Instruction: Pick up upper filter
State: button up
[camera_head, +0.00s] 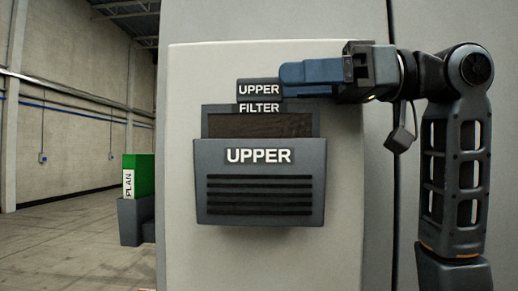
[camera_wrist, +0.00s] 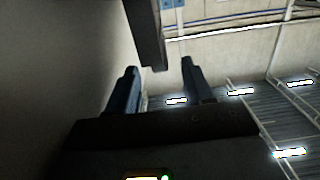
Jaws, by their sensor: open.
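The upper filter (camera_head: 275,124) is a dark framed panel with a "FILTER" label on its top edge. It sits upright in a grey slotted holder (camera_head: 260,185) marked "UPPER", which hides its lower part. A dark tab (camera_head: 258,90) marked "UPPER" rises above the filter. My gripper (camera_head: 283,76) comes in from the right with its blue fingers level, at the right end of the tab. In the wrist view my gripper (camera_wrist: 158,66) is open, and a dark bar (camera_wrist: 147,30), apparently the tab, reaches down between the fingertips. I cannot tell whether they touch.
The holder is on a pale upright panel (camera_head: 345,190). A green item (camera_head: 143,175) marked "PLAN" stands in a grey holder (camera_head: 132,222) at the left. Open floor (camera_head: 75,240) lies beyond it.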

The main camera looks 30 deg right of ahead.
aim_at(237, 87)
jog(key=shift+p+x, duration=0.85)
jog(key=shift+x, duration=1.9)
grip_shut()
